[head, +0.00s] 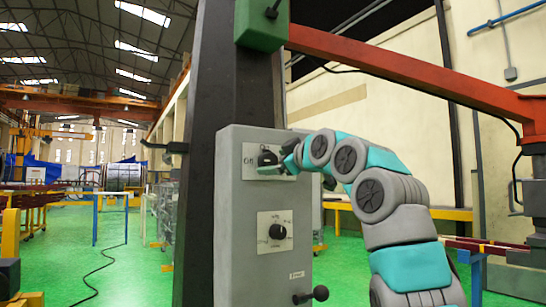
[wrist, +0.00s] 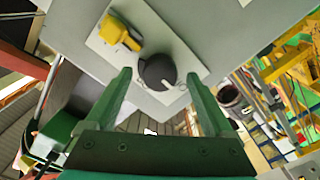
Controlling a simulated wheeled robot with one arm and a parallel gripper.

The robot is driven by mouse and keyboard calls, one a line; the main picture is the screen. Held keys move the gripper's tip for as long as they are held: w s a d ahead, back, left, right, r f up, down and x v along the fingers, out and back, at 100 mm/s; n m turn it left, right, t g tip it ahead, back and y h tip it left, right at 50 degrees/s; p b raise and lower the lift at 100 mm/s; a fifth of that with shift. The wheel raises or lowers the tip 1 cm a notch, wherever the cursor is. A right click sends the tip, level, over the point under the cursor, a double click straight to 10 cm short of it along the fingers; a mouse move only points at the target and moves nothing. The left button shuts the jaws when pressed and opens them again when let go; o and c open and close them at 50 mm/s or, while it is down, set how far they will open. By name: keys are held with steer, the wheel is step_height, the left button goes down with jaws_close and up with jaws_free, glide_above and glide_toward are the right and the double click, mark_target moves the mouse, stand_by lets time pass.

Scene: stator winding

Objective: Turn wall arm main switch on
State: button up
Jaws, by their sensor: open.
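A grey control box (head: 232,215) stands against a dark column. Its upper plate (head: 249,171) carries a black rotary switch (head: 267,158) with lettering to its left. My gripper (head: 291,158) is at the right of this switch, close to it, and hides part of the plate. In the wrist view my gripper (wrist: 159,76) is open, its two green fingers appearing on either side of the round black switch (wrist: 157,71); I cannot tell whether they touch it. A yellow part (wrist: 120,32) sits on the same pale plate, up and left of the switch.
A lower plate with a second black knob (head: 277,231) and a black ball-ended lever (head: 311,295) are on the same box. A green box (head: 262,30) hangs above. An orange-red beam (head: 400,66) spans the upper right.

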steer(key=shift+w+a, duration=0.45)
steer(key=shift+w, duration=0.1)
steer(key=shift+c, duration=0.2)
steer(key=c, duration=1.3)
